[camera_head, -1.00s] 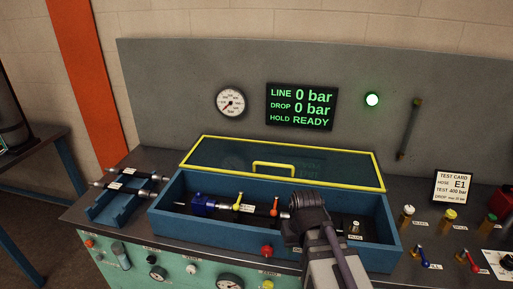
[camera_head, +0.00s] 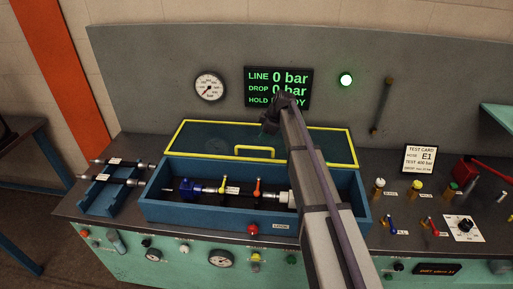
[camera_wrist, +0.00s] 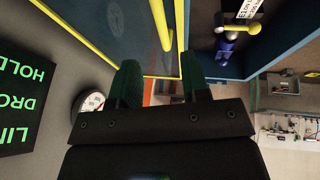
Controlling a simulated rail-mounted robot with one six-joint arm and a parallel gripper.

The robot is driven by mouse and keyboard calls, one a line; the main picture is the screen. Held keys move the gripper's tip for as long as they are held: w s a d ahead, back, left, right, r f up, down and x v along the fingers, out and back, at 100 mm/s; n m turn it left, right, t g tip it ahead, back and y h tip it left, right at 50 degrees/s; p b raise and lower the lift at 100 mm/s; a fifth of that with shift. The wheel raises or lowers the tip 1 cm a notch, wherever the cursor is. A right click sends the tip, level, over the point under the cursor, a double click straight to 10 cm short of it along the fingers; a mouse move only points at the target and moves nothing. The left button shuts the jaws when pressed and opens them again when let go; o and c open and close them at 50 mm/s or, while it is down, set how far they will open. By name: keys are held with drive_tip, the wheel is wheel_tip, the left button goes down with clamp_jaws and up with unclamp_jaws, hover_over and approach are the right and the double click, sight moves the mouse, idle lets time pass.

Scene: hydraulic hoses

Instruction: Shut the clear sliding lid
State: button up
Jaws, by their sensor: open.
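The clear sliding lid (camera_head: 210,140) has a yellow rim and lies over the back of the blue box (camera_head: 190,213); the front of the box is uncovered. Its yellow handle (camera_head: 253,151) stands on the lid and also shows in the wrist view (camera_wrist: 160,25). My gripper (camera_head: 268,125) is over the back of the lid, behind the handle, partly hidden by my arm. In the wrist view my gripper (camera_wrist: 161,75) is open and empty, its dark green fingers apart. The handle appears ahead of the gap between them; I see no contact.
Inside the box lies a hose assembly (camera_head: 215,190) with blue, yellow and red fittings. A panel with a gauge (camera_head: 209,87) and a green display (camera_head: 277,78) stands behind. A hose rack (camera_head: 100,200) is left of the box; small valves (camera_head: 416,187) stand to the right.

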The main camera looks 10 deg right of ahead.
sight(256, 147)
drive_tip(key=b+x, duration=0.7)
drive_tip(key=x, duration=0.2)
drive_tip(key=shift+s+d, duration=0.15)
drive_tip(key=shift+d, duration=0.05)
drive_tip(key=shift+w+a+f+b, duration=0.2)
drive_tip(key=shift+f+b, duration=0.1)
drive_tip(key=shift+f, duration=0.05)
drive_tip(key=shift+r, duration=0.15)
clamp_jaws()
